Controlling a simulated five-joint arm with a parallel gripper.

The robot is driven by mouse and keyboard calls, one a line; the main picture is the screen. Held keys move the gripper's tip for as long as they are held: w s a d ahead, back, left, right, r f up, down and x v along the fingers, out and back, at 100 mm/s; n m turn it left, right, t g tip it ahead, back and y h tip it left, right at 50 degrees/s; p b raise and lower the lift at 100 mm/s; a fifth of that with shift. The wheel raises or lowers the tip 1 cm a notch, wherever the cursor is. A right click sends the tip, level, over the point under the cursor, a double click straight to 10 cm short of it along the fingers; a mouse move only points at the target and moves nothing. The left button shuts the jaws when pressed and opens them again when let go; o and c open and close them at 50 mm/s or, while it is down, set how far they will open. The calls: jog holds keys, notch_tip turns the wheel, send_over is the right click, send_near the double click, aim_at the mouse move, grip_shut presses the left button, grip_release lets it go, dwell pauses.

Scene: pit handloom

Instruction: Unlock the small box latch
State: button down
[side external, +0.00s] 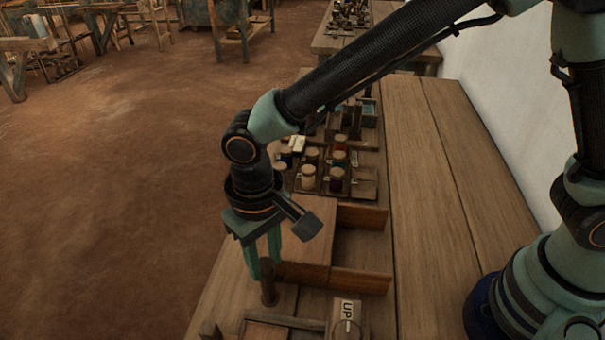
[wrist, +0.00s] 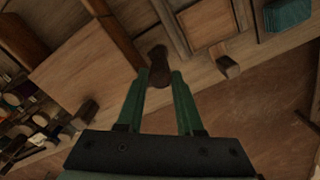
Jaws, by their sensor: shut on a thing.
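A small wooden box (side external: 308,232) stands on the bench, with a flat lid over its left part and an open compartment at right. Its lid (wrist: 85,70) shows at left in the wrist view, with a dark knob (wrist: 85,115) near its edge. My gripper (side external: 265,268) points down beside the box's near left corner. Its green fingers are shut on a dark brown peg (side external: 269,290), which also shows between the fingertips in the wrist view (wrist: 158,62). The peg is roughly upright; whether it is joined to the box or bench I cannot tell.
Trays of spools (side external: 337,172) stand beyond the box. The right side of the bench (side external: 440,200) is clear; the floor lies left of its edge.

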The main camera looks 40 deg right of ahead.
aim_at(265, 264)
jog(key=shift+r, duration=0.1)
dwell(0.4)
jog(key=c, duration=0.5)
grip_release()
jog(key=shift+c, duration=0.2)
notch_tip(265, 264, up, 12)
